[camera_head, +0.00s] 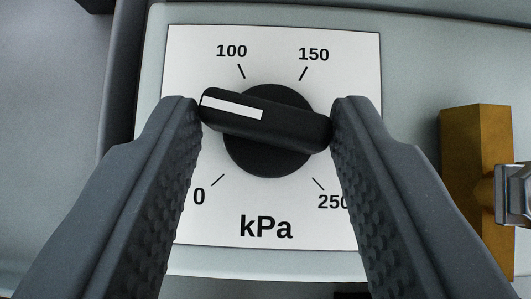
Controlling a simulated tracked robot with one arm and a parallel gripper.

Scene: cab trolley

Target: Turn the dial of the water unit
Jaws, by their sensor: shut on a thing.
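The dial (268,131) is a round black knob with a raised bar grip across it, on a white kPa scale plate (270,55). A white stripe on the bar's left end points left and slightly up, between the 0 and 100 marks. The label on the left side between them is hidden behind my finger, if there is one. My gripper (266,118) is shut on the dial's bar, one finger at its left end and one at its right end. The scale reads 0, 100, 150 and 250 where visible.
The plate sits on a pale grey panel (420,60) of the unit. To the right is a brown-orange block (470,180) with a metal fitting (515,195) at the picture's edge, close to my right finger.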

